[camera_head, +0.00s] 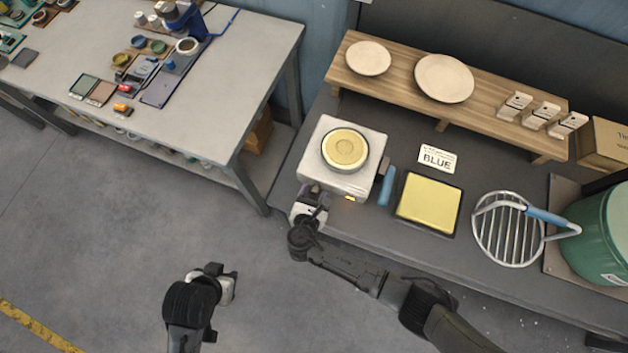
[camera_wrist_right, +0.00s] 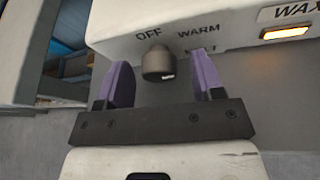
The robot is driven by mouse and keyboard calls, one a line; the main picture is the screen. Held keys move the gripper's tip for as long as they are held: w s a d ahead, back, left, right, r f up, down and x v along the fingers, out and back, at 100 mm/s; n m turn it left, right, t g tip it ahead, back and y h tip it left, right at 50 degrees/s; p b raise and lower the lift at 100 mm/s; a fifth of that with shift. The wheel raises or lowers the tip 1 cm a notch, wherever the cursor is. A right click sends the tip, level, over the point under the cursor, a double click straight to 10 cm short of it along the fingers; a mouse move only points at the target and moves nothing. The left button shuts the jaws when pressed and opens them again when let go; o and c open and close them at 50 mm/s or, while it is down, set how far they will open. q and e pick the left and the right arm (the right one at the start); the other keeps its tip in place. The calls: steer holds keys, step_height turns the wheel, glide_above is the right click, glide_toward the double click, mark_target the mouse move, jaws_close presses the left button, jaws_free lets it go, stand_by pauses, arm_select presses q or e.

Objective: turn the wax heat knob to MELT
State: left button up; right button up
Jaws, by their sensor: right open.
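The wax heater (camera_head: 314,160) is a white box with a round pot of yellow wax on top, near the left end of the bench. Its dark grey knob (camera_wrist_right: 158,62) shows on the front face in the right wrist view, below the labels OFF and WARM. A third label, MELT, is partly hidden by a finger. A small white mark shows low on the knob; its exact setting is unclear. My right gripper (camera_wrist_right: 163,66) is open, its purple fingers on either side of the knob, with gaps showing. My left gripper (camera_head: 226,287) hangs over the floor, away from the bench.
An amber lamp (camera_wrist_right: 285,33) labelled WAX glows right of the knob. A wooden shelf (camera_head: 400,87) holds plates behind.

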steer(key=p+v, duration=0.1)
steer(key=v, duration=1.2)
steer(key=shift+s, duration=0.35)
steer(key=shift+r, duration=0.1)
